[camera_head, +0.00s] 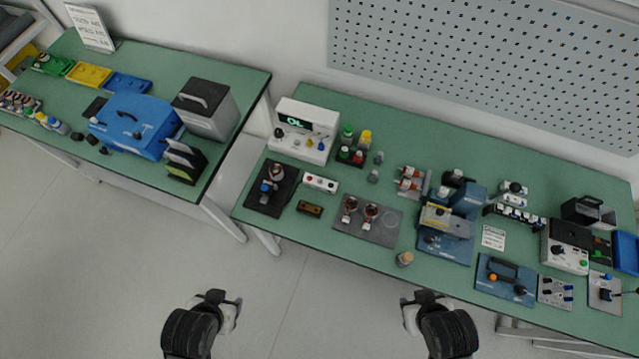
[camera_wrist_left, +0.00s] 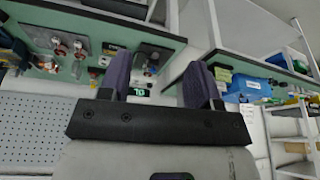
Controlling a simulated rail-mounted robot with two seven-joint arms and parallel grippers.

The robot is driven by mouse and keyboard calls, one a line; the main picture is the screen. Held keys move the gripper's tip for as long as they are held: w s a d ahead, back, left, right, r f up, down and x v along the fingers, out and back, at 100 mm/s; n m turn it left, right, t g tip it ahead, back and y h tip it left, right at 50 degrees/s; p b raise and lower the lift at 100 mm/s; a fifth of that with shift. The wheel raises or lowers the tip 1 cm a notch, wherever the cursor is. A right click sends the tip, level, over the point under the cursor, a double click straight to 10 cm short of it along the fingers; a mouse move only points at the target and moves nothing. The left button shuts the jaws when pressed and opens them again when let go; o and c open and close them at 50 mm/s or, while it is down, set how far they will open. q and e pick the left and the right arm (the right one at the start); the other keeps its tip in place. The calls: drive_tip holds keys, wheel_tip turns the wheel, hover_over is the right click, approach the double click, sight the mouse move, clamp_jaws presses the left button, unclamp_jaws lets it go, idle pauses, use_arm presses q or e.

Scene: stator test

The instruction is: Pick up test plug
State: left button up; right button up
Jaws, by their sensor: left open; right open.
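No single item is clearly marked as the test plug. A white tester (camera_head: 303,130) with a lit green display stands at the left end of the right table, with a yellow and a blue small part on its front. Beside it stand a green-topped piece (camera_head: 347,132), a yellow-topped piece (camera_head: 365,137), and smaller red and black pieces (camera_head: 357,157). My left gripper (camera_head: 222,297) and right gripper (camera_head: 425,297) are open and empty, in front of the table and apart from everything. In the left wrist view, my left gripper's fingers (camera_wrist_left: 160,75) are spread with nothing between them.
A grey plate (camera_head: 385,232) with copper-wound parts lies mid-table. A dark plate (camera_head: 260,199) holds another. Blue fixtures (camera_head: 447,243) and a switch box (camera_head: 566,256) crowd the right. The left table bears a blue case (camera_head: 135,125). A pegboard (camera_head: 480,75) stands behind.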

use_arm(q)
drive_tip(key=shift+s, duration=0.2)
idle(0.3)
drive_tip(key=shift+a, duration=0.1)
drive_tip(key=c, duration=0.5)
